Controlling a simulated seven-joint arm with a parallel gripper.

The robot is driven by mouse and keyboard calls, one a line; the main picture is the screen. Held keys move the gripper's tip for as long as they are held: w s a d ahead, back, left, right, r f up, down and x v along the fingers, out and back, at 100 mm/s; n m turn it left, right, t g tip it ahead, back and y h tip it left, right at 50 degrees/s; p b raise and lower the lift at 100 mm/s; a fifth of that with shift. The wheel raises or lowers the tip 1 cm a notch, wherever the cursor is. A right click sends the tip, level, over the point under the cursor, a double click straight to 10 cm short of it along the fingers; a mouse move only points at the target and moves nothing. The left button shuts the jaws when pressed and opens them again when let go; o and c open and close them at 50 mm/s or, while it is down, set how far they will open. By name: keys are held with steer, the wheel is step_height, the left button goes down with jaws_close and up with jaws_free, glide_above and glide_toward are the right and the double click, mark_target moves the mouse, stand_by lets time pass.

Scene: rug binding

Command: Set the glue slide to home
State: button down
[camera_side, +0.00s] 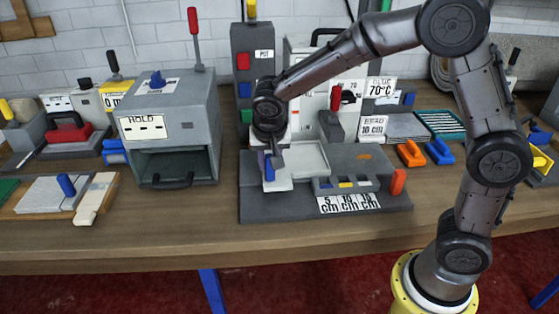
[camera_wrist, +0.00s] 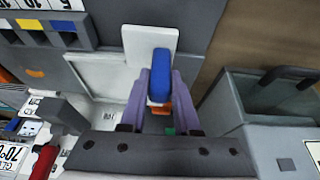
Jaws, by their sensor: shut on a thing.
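The glue station is a dark grey base (camera_side: 300,207) with a pale tray (camera_side: 313,158) and a white plate (camera_side: 275,186) at its left end. A blue upright handle (camera_wrist: 161,72) stands on the white plate (camera_wrist: 150,40); I take this as the glue slide. My gripper (camera_wrist: 161,95) has its purple fingers closed around the blue handle, one on each side. In the side view my gripper (camera_side: 269,158) points down at the left end of the base. Its fingers partly hide the handle there. No mark naming home is readable.
A grey box (camera_side: 180,110) marked HOLD, with an open front, stands left of the station. White, yellow and blue marks (camera_side: 346,184) sit above the 5, 10 and 16 cm labels (camera_side: 348,203). Orange (camera_side: 411,153) and blue (camera_side: 439,151) clips lie right. The front table strip (camera_side: 200,230) is clear.

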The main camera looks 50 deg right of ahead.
steer(key=shift+w+a+r, duration=0.1)
steer(key=shift+w+a, duration=0.15)
steer(key=shift+w, duration=0.05)
steer(key=c, duration=0.9)
jaws_free()
steer(key=shift+c, duration=0.2)
steer(key=o, duration=0.3)
steer(key=shift+s, duration=0.1)
steer(key=v, duration=1.3)
steer(key=shift+s+r, duration=0.25)
steer(key=shift+r, duration=0.05)
